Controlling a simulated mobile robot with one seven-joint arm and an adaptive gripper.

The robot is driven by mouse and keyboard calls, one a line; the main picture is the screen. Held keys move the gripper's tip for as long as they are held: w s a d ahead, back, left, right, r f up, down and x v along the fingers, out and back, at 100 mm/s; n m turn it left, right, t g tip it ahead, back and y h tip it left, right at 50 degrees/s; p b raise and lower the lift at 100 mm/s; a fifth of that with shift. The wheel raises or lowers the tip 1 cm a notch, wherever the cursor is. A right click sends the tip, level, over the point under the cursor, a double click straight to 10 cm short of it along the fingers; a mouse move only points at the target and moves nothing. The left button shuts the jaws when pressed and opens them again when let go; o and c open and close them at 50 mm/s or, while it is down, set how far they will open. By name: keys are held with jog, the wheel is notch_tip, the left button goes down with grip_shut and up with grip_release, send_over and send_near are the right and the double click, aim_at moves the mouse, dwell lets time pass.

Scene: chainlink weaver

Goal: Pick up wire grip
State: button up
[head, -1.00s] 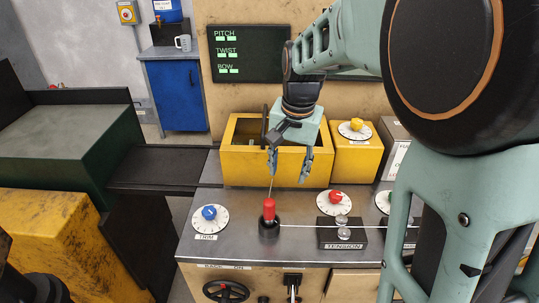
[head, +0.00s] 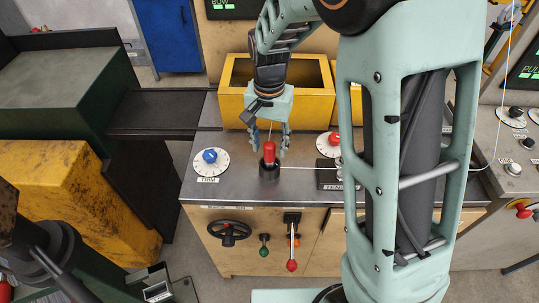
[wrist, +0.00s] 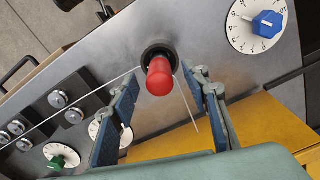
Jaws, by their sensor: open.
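The wire grip (head: 269,153) is a red, upright handle in a dark round holder (head: 269,171) on the metal bench top. A thin wire runs from the holder to the right. In the wrist view the wire grip (wrist: 160,78) lies ahead, between the two finger lines. My gripper (head: 269,146) is open and empty, its fingers pointing down, one to each side of the grip's top in the head view. In the wrist view my gripper (wrist: 165,82) shows blue-padded fingers apart, with no clear contact on the red handle.
A blue TRIM dial (head: 209,158) stands left of the grip and a red dial (head: 333,140) right of it. An open yellow bin (head: 235,113) is behind. A handwheel (head: 229,233) and levers are on the bench front. The bench between dial and grip is clear.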

jog(key=shift+f, duration=0.5)
grip_shut()
jog(key=shift+r, duration=0.15)
